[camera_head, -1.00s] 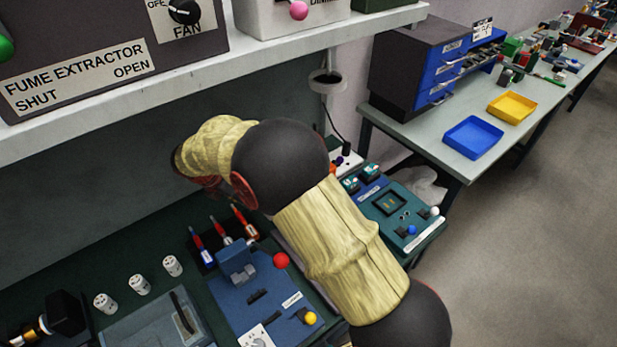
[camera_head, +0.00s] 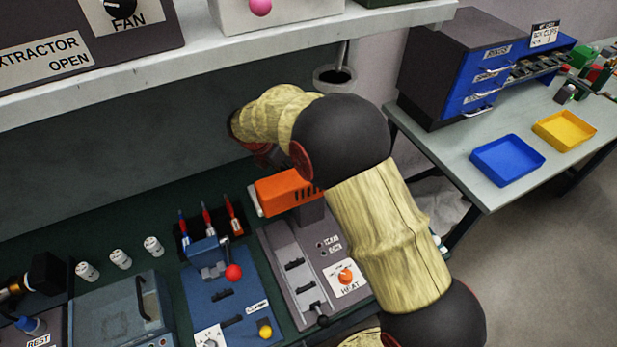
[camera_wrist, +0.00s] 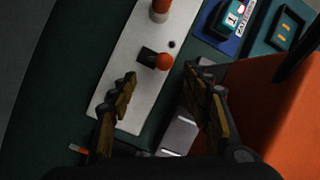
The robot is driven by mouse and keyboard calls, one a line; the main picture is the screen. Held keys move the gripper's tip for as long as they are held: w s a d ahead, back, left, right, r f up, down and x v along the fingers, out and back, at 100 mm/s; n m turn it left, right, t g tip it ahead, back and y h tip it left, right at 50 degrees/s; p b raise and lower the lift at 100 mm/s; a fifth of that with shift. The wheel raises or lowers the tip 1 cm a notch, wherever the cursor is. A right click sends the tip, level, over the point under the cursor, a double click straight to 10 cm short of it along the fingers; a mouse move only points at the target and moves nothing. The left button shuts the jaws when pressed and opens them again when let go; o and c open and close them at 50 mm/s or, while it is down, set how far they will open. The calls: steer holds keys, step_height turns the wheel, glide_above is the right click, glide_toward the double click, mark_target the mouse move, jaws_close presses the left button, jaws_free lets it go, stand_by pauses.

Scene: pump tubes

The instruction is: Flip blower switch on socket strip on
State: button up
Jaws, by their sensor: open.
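The white socket strip (camera_wrist: 138,75) runs diagonally through the wrist view. A switch with an orange ball knob (camera_wrist: 163,61) on a dark base sits on it; its label, if any, cannot be read. Another orange part (camera_wrist: 160,8) stands on the strip at the top edge. My gripper (camera_wrist: 166,92) is open and empty, its two fingers pointing toward the strip. The orange knob lies between and just ahead of the fingertips, apart from them. In the head view my arm hides the strip and the gripper's fingers.
An orange block (camera_head: 286,191) on a grey unit with a HEAT knob (camera_head: 345,275) stands beside my arm. Its orange side fills the right of the wrist view. A blue panel with a label (camera_wrist: 236,18) is near the strip's far end. The shelf (camera_head: 220,45) overhangs the bench.

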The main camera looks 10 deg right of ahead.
steer(key=b+x, duration=0.2)
steer(key=x, duration=0.6)
steer(key=shift+d, duration=0.15)
steer(key=shift+r, duration=0.1)
steer(key=shift+c, duration=0.8)
jaws_close()
